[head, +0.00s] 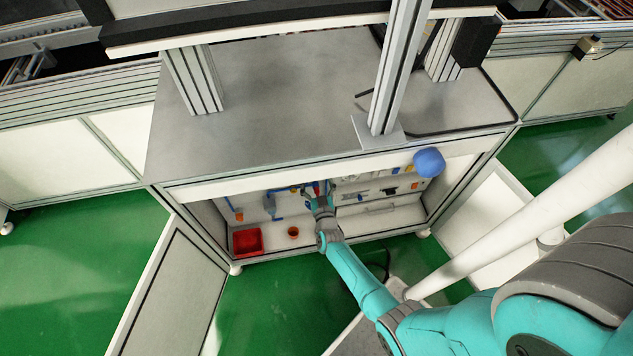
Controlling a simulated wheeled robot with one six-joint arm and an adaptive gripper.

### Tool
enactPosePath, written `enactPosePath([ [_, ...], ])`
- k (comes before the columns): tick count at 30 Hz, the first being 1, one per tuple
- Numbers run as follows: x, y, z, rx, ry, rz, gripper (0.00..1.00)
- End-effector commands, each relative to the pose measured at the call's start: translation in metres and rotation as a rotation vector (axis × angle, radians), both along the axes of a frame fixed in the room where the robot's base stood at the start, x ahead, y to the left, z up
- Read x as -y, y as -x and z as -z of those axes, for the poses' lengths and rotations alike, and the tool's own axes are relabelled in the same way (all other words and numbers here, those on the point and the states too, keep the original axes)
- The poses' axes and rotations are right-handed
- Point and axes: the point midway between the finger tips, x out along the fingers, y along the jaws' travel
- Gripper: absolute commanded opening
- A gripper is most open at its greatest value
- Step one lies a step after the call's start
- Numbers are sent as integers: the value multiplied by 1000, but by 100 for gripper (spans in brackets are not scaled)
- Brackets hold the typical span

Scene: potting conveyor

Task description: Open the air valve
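My gripper (319,192) reaches into the open cabinet under the grey worktop, at its back panel. A small red part (316,188), possibly the air valve's handle, shows at its fingertips beside blue tubing (283,190). The gripper covers part of this fitting, so I cannot tell whether it touches the red part or whether its fingers are open or shut. A grey-blue air unit (269,205) hangs on the panel to the left of the gripper.
A red bin (247,241) and a small orange-red cup (293,233) stand on the cabinet floor, left of my arm. The cabinet doors (172,290) stand open on both sides. Green floor (80,280) is clear at left.

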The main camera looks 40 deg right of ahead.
Motion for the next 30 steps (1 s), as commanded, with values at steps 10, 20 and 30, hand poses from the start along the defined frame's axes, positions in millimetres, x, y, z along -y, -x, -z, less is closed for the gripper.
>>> enactPosePath([
  [10, 0, 0, 0, 0, 0, 0, 42],
  [20, 0, 0, -1, 10, -15, 0, 30],
  [30, 2, 1, -5, 109, -159, 0, 30],
])
